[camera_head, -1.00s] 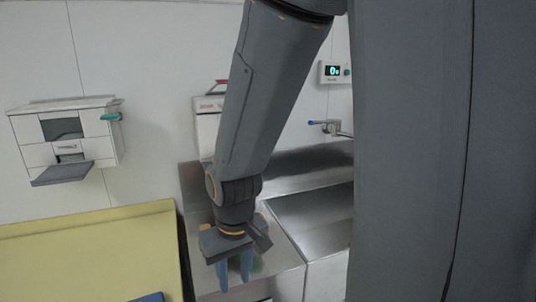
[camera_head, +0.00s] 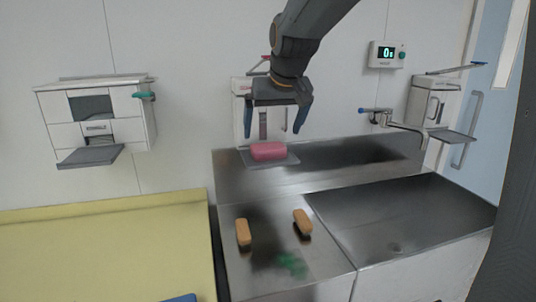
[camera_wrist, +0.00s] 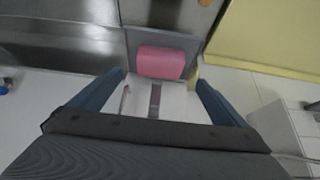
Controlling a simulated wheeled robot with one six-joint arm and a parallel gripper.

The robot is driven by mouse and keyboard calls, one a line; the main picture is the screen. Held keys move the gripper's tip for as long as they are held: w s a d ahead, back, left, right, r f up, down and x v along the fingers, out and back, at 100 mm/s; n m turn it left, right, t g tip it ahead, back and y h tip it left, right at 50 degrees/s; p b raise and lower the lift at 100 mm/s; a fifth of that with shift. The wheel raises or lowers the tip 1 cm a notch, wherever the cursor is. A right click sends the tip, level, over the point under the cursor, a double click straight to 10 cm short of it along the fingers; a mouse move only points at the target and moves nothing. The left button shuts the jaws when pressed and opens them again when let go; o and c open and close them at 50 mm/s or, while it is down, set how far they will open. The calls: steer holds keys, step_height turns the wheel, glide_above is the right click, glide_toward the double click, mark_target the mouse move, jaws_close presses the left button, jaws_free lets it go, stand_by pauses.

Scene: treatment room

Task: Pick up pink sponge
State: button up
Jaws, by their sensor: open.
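The pink sponge (camera_head: 268,151) lies on the small grey tray (camera_head: 291,160) of a white wall dispenser (camera_head: 240,128), above the back of the steel counter. My gripper (camera_head: 276,132) is open and empty, with its two blue fingers pointing down in front of the dispenser, above the sponge in the head view. In the wrist view the pink sponge (camera_wrist: 162,62) is in the upper middle, beyond the open fingers (camera_wrist: 162,82) and between their lines. The fingers do not appear to touch it.
Two orange-brown sponges (camera_head: 243,232) (camera_head: 302,222) and a blurred green thing (camera_head: 292,264) lie on the steel counter (camera_head: 262,207). A sink (camera_head: 395,225) with a tap (camera_head: 405,127) is right. A yellow surface (camera_head: 110,245) and another wall dispenser (camera_head: 95,120) are left.

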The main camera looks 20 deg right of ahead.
mark_target(268, 146)
steer(key=shift+p+x, duration=1.15)
steer(key=shift+x, duration=2.4)
steer(key=c, duration=1.1)
steer(key=shift+c, duration=0.5)
steer(key=shift+r, duration=0.2)
